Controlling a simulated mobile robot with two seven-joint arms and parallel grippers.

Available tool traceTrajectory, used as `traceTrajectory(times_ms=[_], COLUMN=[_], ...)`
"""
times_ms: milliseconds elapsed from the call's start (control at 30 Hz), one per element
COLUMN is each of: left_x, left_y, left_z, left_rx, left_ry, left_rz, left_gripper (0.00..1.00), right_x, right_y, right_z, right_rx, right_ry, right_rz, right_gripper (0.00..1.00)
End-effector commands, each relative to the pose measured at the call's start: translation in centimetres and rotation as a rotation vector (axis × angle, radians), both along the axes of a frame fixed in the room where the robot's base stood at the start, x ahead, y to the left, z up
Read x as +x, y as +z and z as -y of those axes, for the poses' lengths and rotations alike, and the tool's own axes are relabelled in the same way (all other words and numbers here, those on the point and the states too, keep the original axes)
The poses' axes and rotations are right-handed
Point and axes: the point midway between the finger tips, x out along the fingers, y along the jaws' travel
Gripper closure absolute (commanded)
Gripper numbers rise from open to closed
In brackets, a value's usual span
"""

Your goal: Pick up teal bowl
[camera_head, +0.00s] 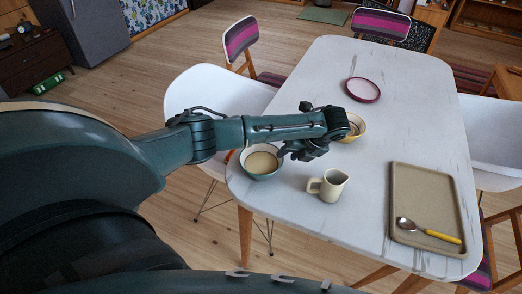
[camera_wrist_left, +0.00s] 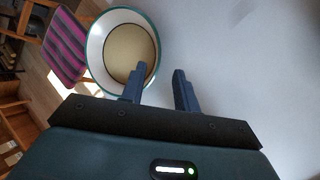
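The teal bowl (camera_head: 262,176), with a pale inside and beige bottom, stands upright near the table's left edge. It fills the upper left of the left wrist view (camera_wrist_left: 98,48). My left gripper (camera_head: 287,152) is above the table at the bowl's right side in the head view. In the left wrist view its fingers (camera_wrist_left: 160,77) are apart and empty. One finger overlaps the bowl's inside and the other is beyond the rim. Contact cannot be told. My right gripper is in neither view.
The white table (camera_head: 310,85) also holds a cream jug (camera_head: 331,186) near the bowl, a yellowish bowl (camera_head: 358,127) behind my gripper, a dark red plate (camera_head: 363,90) and a tan tray (camera_head: 409,180) with a yellow-handled spoon (camera_head: 430,231). Chairs surround the table.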

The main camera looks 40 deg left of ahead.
Motion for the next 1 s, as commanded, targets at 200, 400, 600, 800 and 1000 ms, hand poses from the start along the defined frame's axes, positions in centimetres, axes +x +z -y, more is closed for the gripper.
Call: traceTrajectory(times_ms=[200,400,600,800,1000], left_x=[-0.5,-0.9,-0.8,-0.8,-0.8], left_y=[-1.5,-4.0,-4.6,-4.6,-4.5], left_z=[-1.2,-2.8,-3.1,-3.1,-3.1], left_rx=[0.003,0.002,0.001,0.001,0.001], left_ry=[0.001,0.001,0.0,0.0,0.0], left_rz=[-0.002,0.0,0.001,0.001,0.001], left_gripper=[0.69,0.69,0.69,0.75,0.91], right_x=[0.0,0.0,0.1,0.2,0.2], right_y=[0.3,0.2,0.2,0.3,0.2], right_z=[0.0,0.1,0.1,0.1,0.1], right_rx=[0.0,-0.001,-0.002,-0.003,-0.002], right_ry=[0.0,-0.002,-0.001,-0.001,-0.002], right_rz=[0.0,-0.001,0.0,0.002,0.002], right_gripper=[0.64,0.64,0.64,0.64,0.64])
